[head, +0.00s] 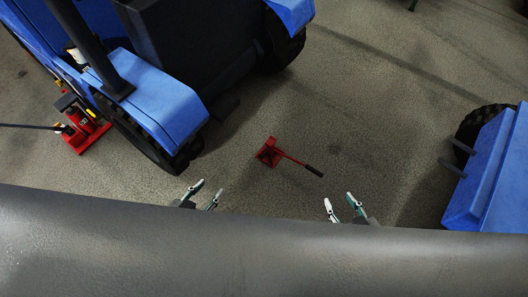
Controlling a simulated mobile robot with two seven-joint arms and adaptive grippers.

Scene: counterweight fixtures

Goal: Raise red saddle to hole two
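A red base with a black upper part, a red jack-like device (82,130), stands on the floor at the left beside the blue tractor. A thin dark bar reaches it from the left edge. A small red piece (268,152) with a red rod and black grip lies on the open floor at the centre. I cannot tell which of these bears the red saddle, and no holes can be made out. My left gripper (212,186) is open and empty, below and left of the small red piece. My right gripper (338,197) is open and empty, below and right of its black grip.
A blue tractor (160,97) with black tyres fills the upper left. Another blue machine (488,165) with a black tyre and two grey prongs stands at the right edge. The concrete floor (375,120) between them is mostly clear.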

